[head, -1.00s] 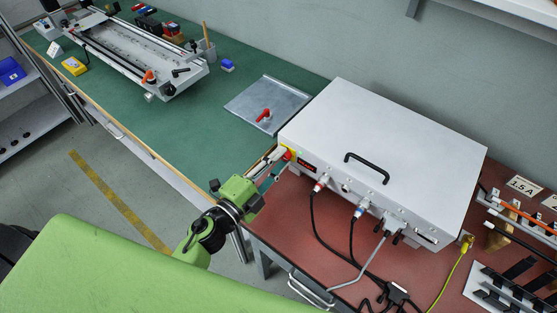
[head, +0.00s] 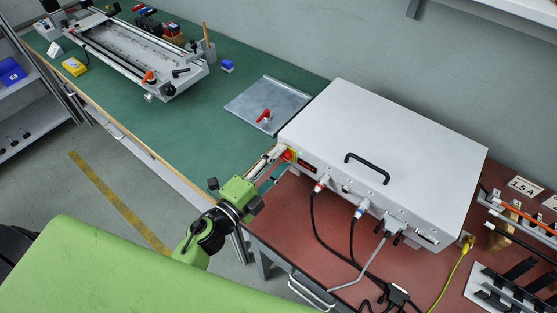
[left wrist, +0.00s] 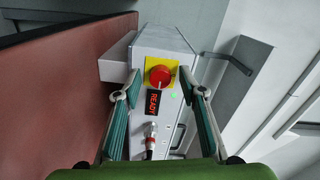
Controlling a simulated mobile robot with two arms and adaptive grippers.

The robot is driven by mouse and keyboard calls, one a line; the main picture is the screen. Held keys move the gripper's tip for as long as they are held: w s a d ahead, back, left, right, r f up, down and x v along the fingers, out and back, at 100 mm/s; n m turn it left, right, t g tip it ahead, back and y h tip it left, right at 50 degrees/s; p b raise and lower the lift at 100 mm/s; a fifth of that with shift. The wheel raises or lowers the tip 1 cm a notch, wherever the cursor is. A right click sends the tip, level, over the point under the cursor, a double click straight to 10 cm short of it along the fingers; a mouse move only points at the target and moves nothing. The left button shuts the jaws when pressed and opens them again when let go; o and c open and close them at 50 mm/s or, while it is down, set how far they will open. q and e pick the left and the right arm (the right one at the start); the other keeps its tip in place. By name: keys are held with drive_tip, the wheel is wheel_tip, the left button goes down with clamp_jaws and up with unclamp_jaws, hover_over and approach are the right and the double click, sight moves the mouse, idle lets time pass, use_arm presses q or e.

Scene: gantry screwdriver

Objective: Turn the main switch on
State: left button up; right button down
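The main switch is a red round knob on a yellow plate (left wrist: 160,75), on the end face of a grey-white box (head: 385,135). In the head view the switch (head: 288,154) shows at the box's front left corner. My left gripper (head: 278,162) is right by it. In the left wrist view my left gripper (left wrist: 159,88) is open, with one finger on each side of the knob. Gaps show between fingers and knob, so it does not appear to grip it. A red-lit display (left wrist: 153,103) reading READY and a small green light sit beside the switch. My right gripper is not in view.
The box stands on a red-brown bench (head: 285,220) with cables (head: 315,215) plugged into its front. A green table (head: 190,115) to the left bears a metal plate (head: 268,100) and a rail fixture (head: 130,50).

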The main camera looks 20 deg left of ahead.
use_arm(q)
drive_tip(key=v, duration=1.1)
drive_tip(key=shift+s+a, duration=0.15)
drive_tip(key=shift+s, duration=0.25)
